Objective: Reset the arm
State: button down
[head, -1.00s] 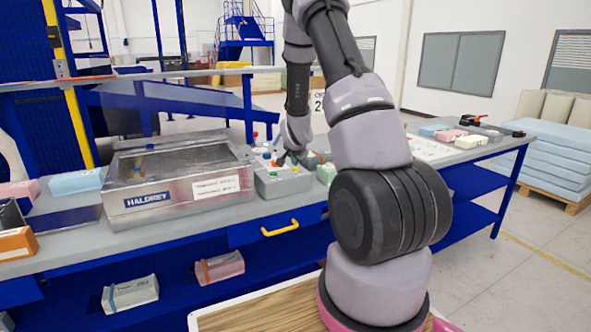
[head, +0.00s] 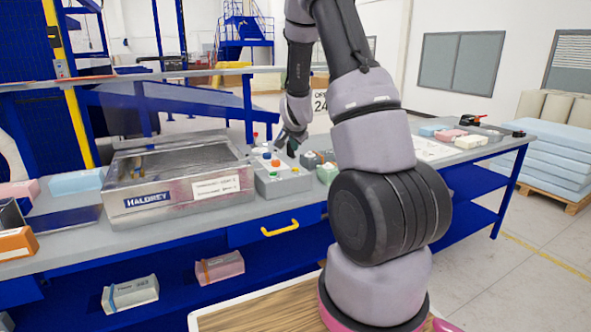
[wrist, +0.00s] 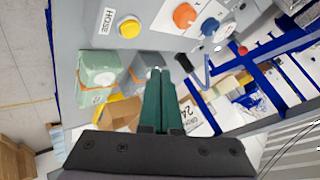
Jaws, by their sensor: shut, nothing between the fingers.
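My arm rises from its base at the right of the head view and bends over the blue-framed bench (head: 75,243). My gripper (head: 289,151) hangs just above the back right of the grey control box (head: 283,184). In the wrist view my gripper (wrist: 161,75) shows two dark green fingers pressed together with nothing between them. The control box also shows there, with a yellow button (wrist: 129,28), an orange knob (wrist: 185,16) and a blue knob (wrist: 210,27). The fingers appear apart from the box.
A metal HALDREY machine (head: 178,180) stands left of the control box. Green and grey foam blocks (head: 326,173) sit right of it. Pink and blue blocks lie along the bench. A raised shelf rail (head: 180,74) runs behind. Blue foam sheets (head: 552,158) are stacked at the far right.

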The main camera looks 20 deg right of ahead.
jog(key=shift+r, duration=0.25)
jog(key=s+a+r+n+y, duration=0.2)
jog(key=s+a+r, duration=0.3)
jog(key=s+r, duration=0.3)
jog(key=s+a+r+n+y, duration=0.2)
jog(key=s+a+r, duration=0.4)
jog(key=r, duration=0.4)
jog(key=s+a+r+n, duration=0.2)
jog(key=s+a+r, duration=0.1)
jog(key=s, duration=0.8)
jog(key=s+a+r+n+g+y, duration=0.1)
jog(key=s+a+r+n, duration=0.2)
jog(key=s, duration=0.8)
jog(key=shift+a, duration=0.3)
jog(key=shift+w+g+y, duration=0.15)
jog(key=shift+g+y, duration=0.15)
jog(key=shift+g, duration=0.1)
